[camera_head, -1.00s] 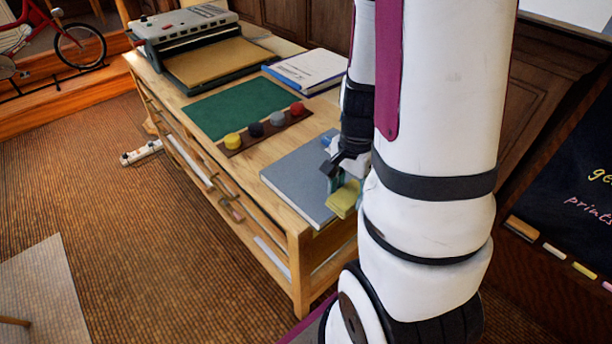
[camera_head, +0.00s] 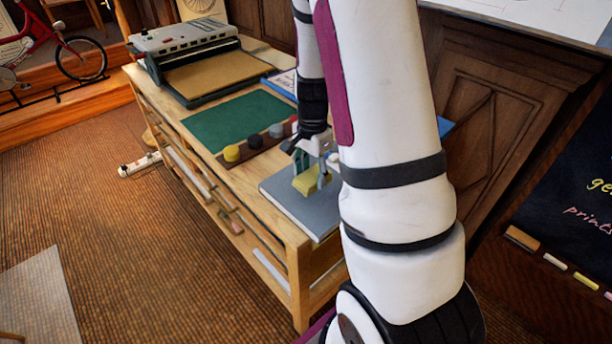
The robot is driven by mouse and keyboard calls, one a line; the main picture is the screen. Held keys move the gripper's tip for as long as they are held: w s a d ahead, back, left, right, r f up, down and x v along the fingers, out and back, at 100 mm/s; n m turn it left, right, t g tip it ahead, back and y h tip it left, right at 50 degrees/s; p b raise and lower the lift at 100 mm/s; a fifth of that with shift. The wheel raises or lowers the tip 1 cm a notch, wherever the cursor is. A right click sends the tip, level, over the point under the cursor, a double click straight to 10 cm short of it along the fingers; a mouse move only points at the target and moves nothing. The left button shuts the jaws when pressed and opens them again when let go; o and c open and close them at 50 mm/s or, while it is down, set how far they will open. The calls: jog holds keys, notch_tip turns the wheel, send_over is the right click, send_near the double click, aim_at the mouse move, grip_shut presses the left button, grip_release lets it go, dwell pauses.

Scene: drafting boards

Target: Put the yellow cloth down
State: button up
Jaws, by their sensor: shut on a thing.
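The yellow cloth (camera_head: 306,184) is a small folded yellow piece between the fingers of my gripper (camera_head: 311,181). My gripper points down and is shut on the cloth, over the grey board (camera_head: 283,203) at the near right end of the wooden table. I cannot tell whether the cloth touches the board. My white arm hides the right part of the board.
A green mat (camera_head: 238,120) lies behind the board. A dark strip with several coloured round pieces, one a yellow one (camera_head: 232,153), lies between them. A grey machine (camera_head: 188,50) stands at the table's far end. A blue-edged book is partly hidden by my arm.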

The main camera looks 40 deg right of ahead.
aim_at(306, 171)
jog(key=shift+w, duration=0.5)
jog(key=shift+w+d+f, duration=0.15)
jog(key=shift+w+f, duration=0.2)
jog(key=shift+w, duration=0.45)
jog(key=shift+f, duration=1.3)
jog(key=shift+f, duration=0.1)
jog(key=shift+f, duration=0.1)
jog(key=o, duration=1)
jog(key=shift+s, duration=0.1)
